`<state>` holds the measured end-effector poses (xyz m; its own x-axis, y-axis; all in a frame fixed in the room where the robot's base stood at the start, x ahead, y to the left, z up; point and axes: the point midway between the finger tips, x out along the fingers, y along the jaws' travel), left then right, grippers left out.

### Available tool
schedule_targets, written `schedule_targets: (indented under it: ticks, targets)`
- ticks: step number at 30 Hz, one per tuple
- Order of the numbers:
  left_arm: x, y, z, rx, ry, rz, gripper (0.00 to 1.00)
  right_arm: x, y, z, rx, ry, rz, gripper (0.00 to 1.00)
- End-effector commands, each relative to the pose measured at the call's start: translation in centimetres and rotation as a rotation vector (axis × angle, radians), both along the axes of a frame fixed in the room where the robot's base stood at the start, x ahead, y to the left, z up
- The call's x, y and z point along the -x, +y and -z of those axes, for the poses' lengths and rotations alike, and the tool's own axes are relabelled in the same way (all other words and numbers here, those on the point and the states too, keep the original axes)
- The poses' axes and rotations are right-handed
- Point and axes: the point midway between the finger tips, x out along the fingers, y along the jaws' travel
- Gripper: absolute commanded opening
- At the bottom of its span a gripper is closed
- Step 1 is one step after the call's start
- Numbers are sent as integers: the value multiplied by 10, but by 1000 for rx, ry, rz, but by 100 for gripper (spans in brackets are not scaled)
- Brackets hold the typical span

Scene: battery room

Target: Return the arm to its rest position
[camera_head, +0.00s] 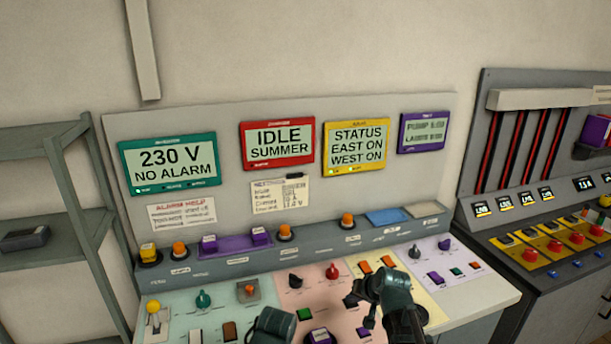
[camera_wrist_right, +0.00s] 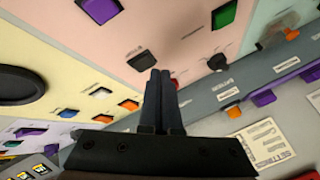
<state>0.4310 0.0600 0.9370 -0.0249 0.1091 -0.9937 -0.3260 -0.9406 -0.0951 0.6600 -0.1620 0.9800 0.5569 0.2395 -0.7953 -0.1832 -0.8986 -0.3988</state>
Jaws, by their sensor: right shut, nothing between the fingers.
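My right arm (camera_head: 395,300) reaches in from the bottom of the head view over the right half of the sloped control desk. Its gripper (camera_head: 352,299) is in front of the pink section, left of the yellow one. In the right wrist view the two dark fingers of the gripper (camera_wrist_right: 160,75) lie side by side, shut, with nothing between them. Their tips appear near a black knob on the pink panel; I cannot tell whether they touch it. A dark rounded part at the bottom middle of the head view may be my left arm; no left fingers show.
The control desk (camera_head: 505,299) carries several knobs, buttons and switches close around the right gripper. Above it are a green 230 V screen (camera_head: 169,160), a red IDLE screen (camera_head: 277,144) and a yellow STATUS screen (camera_head: 356,147). A grey shelf (camera_head: 50,258) stands left, another console (camera_head: 553,270) right.

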Motion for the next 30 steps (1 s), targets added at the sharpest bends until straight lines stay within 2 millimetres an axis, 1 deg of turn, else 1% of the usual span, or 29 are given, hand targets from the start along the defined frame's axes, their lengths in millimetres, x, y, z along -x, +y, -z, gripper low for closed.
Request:
schedule_targets:
  ticks: [1,2,3,5,6,8,9,11,12,15,18,21,24,30]
  targets:
    - [0,0,0,0,0,0,0,31,6,11,54,67,-54,0]
    - [0,0,0,0,0,0,0,49,7,17,91,117,-87,0]
    - [0,0,0,0,0,0,0,73,7,26,143,184,-133,0]
    - [0,0,0,0,0,0,0,107,5,35,218,281,-191,0]
    - [0,0,0,0,0,0,0,128,2,39,263,344,-224,0]
    - [0,0,0,0,0,0,0,161,-4,43,328,437,-270,0]
    - [0,0,0,0,0,0,0,182,-9,45,370,499,-296,0]
    - [0,0,0,0,0,0,0,182,17,45,394,502,-358,0]
    - [0,0,0,0,0,0,0,187,30,45,412,510,-393,0]
    - [0,0,0,0,0,0,0,202,59,45,456,527,-473,0]
    - [0,0,0,0,0,0,0,214,80,44,494,540,-535,0]
    - [0,0,0,0,0,0,0,224,94,44,520,549,-577,0]
    - [0,0,0,0,0,0,0,228,100,44,535,553,-597,0]
    - [0,0,0,0,0,0,0,229,101,43,538,555,-602,0]
